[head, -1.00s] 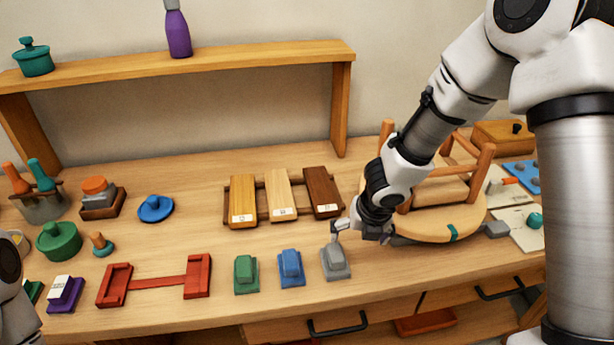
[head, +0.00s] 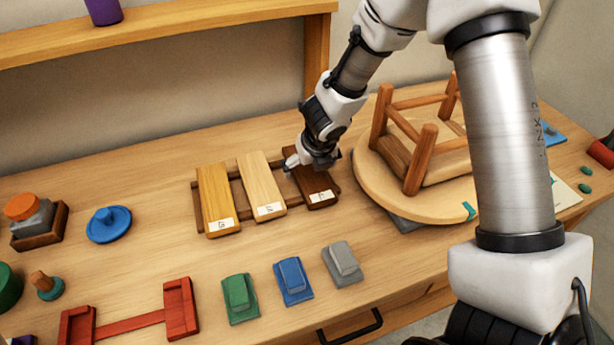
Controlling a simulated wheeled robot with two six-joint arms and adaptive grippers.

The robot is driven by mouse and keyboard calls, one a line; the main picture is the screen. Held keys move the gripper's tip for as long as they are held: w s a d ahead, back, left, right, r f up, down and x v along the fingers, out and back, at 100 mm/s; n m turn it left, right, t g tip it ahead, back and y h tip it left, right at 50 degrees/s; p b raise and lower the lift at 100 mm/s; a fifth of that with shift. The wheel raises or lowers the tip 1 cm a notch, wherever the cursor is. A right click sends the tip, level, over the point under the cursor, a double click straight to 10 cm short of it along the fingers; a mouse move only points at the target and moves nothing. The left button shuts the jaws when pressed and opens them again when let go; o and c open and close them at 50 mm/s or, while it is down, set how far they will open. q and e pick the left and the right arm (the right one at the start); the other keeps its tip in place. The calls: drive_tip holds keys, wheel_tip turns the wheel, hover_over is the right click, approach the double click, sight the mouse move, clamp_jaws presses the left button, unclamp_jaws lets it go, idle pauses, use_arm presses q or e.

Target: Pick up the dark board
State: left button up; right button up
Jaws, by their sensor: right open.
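The dark board (head: 320,196) is a dark brown plank with a white label at its near end. It lies at the right end of a brown rack (head: 238,190), beside a pale board (head: 262,180) and a honey-coloured board (head: 215,190). My right gripper (head: 294,163) is over the upper part of the dark board, at its left edge. It is open, and its fingers are partly hidden, so I cannot tell if they touch the board. My left gripper is out of view.
An upturned stool (head: 372,190) stands on the table just right of the dark board. Green (head: 240,298), blue (head: 293,281) and grey (head: 342,263) blocks sit in front. A red bracket (head: 130,324) lies front left. A wooden shelf (head: 180,30) stands behind.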

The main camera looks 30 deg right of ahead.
drive_tip(key=shift+w+d+f, duration=0.1)
drive_tip(key=shift+w+f, duration=0.45)
drive_tip(key=shift+f, duration=0.15)
drive_tip(key=shift+s+r, duration=0.25)
drive_tip(key=shift+s, duration=0.1)
drive_tip(key=c, duration=1.3)
drive_tip(key=shift+c, duration=0.2)
